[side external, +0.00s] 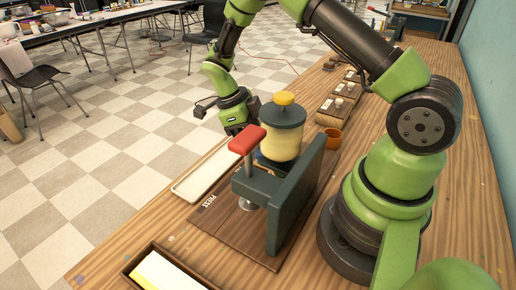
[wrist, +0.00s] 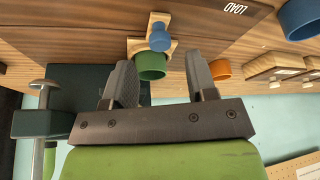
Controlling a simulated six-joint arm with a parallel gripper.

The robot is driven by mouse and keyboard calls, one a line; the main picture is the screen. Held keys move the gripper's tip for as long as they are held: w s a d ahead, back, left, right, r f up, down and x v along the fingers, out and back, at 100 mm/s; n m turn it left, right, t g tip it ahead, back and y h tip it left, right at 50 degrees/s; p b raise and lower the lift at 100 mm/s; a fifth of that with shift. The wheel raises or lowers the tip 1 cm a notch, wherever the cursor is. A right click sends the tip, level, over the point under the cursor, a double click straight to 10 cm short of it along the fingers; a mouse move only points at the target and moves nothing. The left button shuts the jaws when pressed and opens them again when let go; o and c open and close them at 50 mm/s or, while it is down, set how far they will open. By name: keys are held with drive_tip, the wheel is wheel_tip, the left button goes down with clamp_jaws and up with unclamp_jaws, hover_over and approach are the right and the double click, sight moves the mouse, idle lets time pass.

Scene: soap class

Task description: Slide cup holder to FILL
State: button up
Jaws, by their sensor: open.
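The cup holder is a light wooden slider (wrist: 133,46) with a blue knob (wrist: 160,38), seen in the wrist view near a LOAD label on the dark wooden board (wrist: 215,28). A green cup (wrist: 152,68) sits at the holder. My gripper (wrist: 160,62) is open, with its fingertips on either side of the green cup; I cannot tell whether they touch anything. In the side external view my gripper (side external: 238,122) is beside the cream tank, partly hidden behind the red handle. The holder and a FILL label cannot be made out there.
The dark teal press frame (side external: 297,190) with a red handle (side external: 247,139) and the cream tank (side external: 281,142) with a yellow knob stand close to my gripper. An orange cup (side external: 333,138), a pale tray (side external: 205,175) and an open box (side external: 160,273) are nearby.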

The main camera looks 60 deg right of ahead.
drive_tip(key=shift+x, duration=2.05)
